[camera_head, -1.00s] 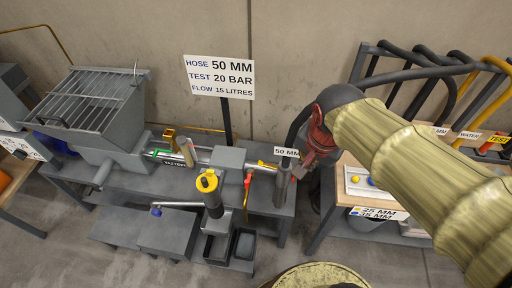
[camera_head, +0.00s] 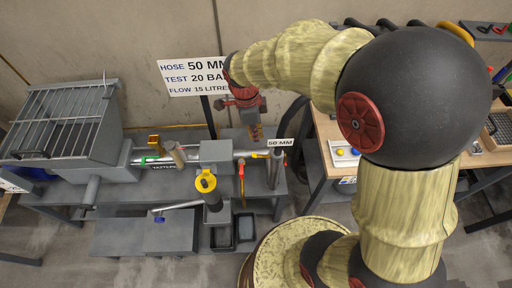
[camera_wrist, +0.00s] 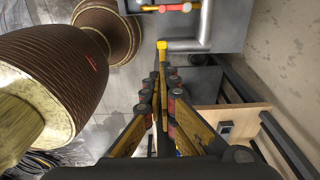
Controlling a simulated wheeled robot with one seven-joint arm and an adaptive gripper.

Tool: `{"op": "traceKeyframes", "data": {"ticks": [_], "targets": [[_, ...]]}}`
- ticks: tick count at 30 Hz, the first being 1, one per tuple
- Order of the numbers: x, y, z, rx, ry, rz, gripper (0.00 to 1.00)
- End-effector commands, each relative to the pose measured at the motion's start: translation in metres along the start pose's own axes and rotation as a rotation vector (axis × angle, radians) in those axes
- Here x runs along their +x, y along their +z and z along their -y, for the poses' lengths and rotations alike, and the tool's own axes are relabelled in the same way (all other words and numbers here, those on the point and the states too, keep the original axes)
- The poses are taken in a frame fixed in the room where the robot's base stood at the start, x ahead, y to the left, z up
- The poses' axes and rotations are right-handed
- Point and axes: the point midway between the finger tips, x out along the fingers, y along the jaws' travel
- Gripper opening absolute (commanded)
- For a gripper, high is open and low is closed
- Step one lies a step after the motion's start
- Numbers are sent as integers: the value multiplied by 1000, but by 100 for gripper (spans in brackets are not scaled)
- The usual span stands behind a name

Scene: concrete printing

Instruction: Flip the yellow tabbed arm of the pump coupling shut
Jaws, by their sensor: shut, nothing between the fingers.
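The pump coupling sits on the outlet pipe (camera_head: 250,154) right of the grey pump box. A small yellow part (camera_head: 262,156) shows there in the head view, below my gripper. In the wrist view a yellow tab (camera_wrist: 162,45) stands just beyond my fingertips, beside the grey pipe bend (camera_wrist: 186,46). My gripper (camera_wrist: 159,75) is shut and empty, with its tips close to this tab. I cannot tell whether they touch. In the head view my gripper (camera_head: 254,132) points down above the pipe. The arm's hinge and exact angle are hidden.
A red and yellow handle (camera_head: 241,168) hangs left of the coupling. The hopper (camera_head: 65,125) is at the left. A wooden-topped table (camera_head: 325,130) stands at the right.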

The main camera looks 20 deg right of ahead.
Motion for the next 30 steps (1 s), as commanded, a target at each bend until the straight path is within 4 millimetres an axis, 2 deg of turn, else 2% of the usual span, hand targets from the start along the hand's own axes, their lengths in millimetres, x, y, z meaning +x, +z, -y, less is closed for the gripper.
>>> {"op": "traceKeyframes", "data": {"ticks": [7, 11, 24, 30], "targets": [[0, 0, 0, -2, -1, 0, 0], [9, 0, 0, -2, 1, 0, 0], [80, 0, 0, -2, 1, -1, 0], [97, 0, 0, -2, -1, 0, 0]]}}
